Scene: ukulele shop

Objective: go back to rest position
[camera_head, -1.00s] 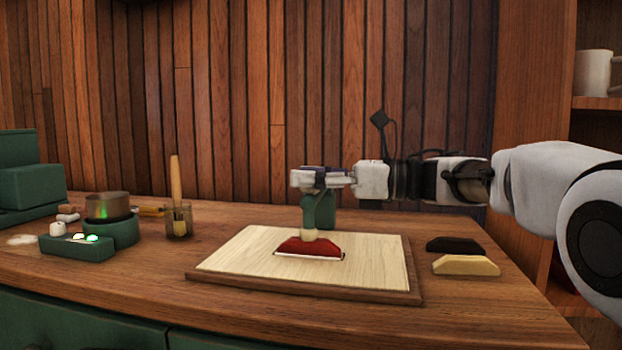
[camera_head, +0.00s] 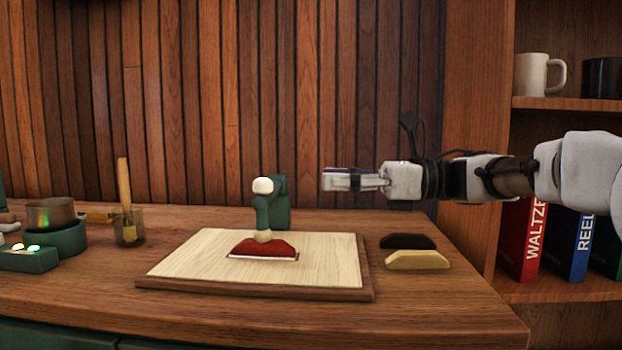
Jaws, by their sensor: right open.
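My right gripper (camera_head: 335,180) is open and empty. It is held level above the back of the bench, to the right of a green clamp-like tool (camera_head: 275,205) with a cream knob on top and a cream tip below. The tool's tip appears to rest on a dark red bridge piece (camera_head: 263,249). The red piece lies on a pale wood board (camera_head: 190,267) with a darker base. My right arm reaches in from the right edge. My left gripper is not in view.
A black bridge piece (camera_head: 408,241) and a cream one (camera_head: 418,260) lie right of the board. A glue pot (camera_head: 52,214), a green switch box (camera_head: 28,260) and a jar with a brush (camera_head: 128,226) stand at left. Shelves with mugs (camera_head: 531,75) and books (camera_head: 522,240) stand at right.

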